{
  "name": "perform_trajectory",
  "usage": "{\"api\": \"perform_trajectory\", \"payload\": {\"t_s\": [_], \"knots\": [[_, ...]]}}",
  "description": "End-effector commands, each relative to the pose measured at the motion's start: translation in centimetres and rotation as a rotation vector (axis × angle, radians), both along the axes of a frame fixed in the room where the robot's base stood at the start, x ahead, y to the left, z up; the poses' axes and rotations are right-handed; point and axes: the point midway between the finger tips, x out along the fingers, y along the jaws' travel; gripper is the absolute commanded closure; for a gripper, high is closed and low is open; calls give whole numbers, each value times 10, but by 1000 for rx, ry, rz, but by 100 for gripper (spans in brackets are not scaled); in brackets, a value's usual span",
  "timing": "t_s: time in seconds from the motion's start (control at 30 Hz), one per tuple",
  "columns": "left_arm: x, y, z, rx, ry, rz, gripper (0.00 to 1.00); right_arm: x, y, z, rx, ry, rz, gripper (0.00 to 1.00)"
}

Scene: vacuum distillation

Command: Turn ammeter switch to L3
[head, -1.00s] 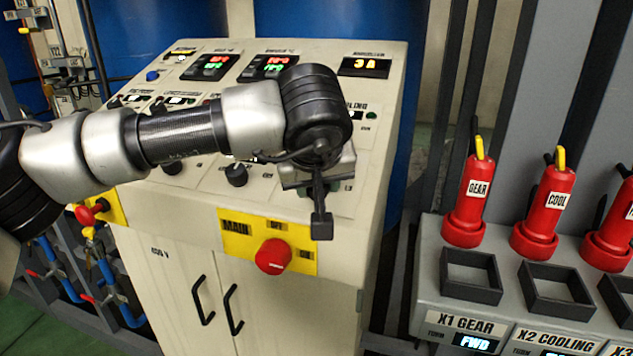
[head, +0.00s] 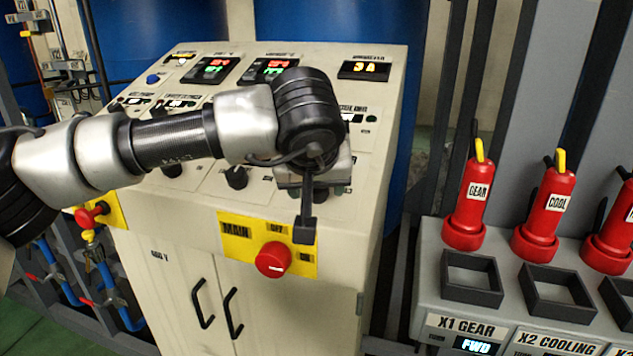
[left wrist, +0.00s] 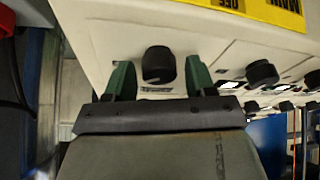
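My left gripper (head: 313,180) is over the lower right of the sloped control panel (head: 362,205) in the head view. In the left wrist view its two green fingers (left wrist: 160,64) are apart, one on each side of a black knob (left wrist: 158,66), with a small gap on both sides. The label by this knob is too blurred to read surely. In the head view my gripper and wrist hide this knob, and its pointer direction cannot be told. The ammeter display (head: 365,69) at the panel's upper right shows lit yellow digits. My right gripper is not in view.
Another black knob (head: 237,177) is left of my gripper. A red MAIN switch (head: 273,259) on a yellow plate sits below, on the cabinet front. Red plugs (head: 467,205) stand on a grey rack at right. My left arm covers the panel's middle.

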Motion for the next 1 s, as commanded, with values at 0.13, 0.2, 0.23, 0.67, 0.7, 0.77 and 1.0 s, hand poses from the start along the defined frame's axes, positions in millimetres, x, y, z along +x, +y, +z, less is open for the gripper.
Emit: {"api": "perform_trajectory", "payload": {"t_s": [0.13, 0.2, 0.23, 0.67, 0.7, 0.77, 1.0], "knots": [[0, 0, 0, -1, 0, 1, 39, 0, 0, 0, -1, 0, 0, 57], [0, 0, 0, -1, 0, 1, 39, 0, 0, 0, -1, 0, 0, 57], [0, 0, 0, -1, 0, 1, 39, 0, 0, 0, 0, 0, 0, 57], [-33, 4, 43, -2, -5, 0, 39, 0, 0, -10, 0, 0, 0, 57], [-38, 4, 50, -2, -4, 0, 39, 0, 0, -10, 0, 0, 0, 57], [-45, 5, 59, -2, -4, 0, 39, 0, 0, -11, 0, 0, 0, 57], [-63, 7, 83, -1, -1, 1, 39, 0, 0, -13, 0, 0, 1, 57]]}}
